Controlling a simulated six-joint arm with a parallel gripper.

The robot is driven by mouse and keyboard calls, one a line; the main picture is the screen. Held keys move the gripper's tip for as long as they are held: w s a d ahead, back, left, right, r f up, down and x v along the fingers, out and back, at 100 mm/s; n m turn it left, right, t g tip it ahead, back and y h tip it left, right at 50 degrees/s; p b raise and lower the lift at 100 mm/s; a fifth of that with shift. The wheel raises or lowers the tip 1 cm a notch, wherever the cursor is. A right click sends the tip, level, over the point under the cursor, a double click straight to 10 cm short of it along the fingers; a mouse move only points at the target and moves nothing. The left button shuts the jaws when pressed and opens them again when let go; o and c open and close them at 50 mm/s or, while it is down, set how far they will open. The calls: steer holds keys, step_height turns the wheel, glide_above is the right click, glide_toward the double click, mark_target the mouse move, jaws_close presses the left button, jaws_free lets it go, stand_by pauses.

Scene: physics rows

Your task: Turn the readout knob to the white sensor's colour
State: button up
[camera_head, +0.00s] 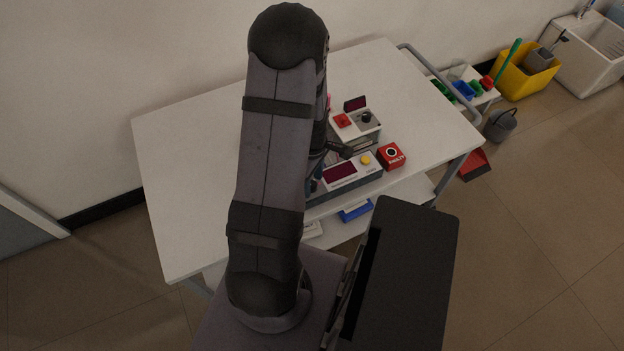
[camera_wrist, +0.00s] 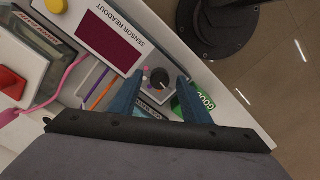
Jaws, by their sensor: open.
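The sensor readout (camera_wrist: 112,37) is a pale box with a dark red blank-looking display; it also shows in the head view (camera_head: 340,172), partly behind my arm. Its dark round knob (camera_wrist: 158,78) with a light mark sits on a pale panel with small coloured dots around it. My gripper (camera_wrist: 161,80) is open, with one blue finger on each side of the knob; whether either touches it I cannot tell. Pink, orange and purple wires (camera_wrist: 98,88) run beside the left finger. I cannot make out a white sensor in either view.
A green block (camera_wrist: 195,103) lies by the right finger. A red block (camera_head: 391,156) stands right of the readout. A box with a red button (camera_head: 342,120) and black knob is behind. The white tabletop (camera_head: 180,160) is clear at left. A yellow bucket (camera_head: 522,80) stands on the floor.

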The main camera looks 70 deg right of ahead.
steer(key=c, duration=1)
steer(key=shift+c, duration=0.2)
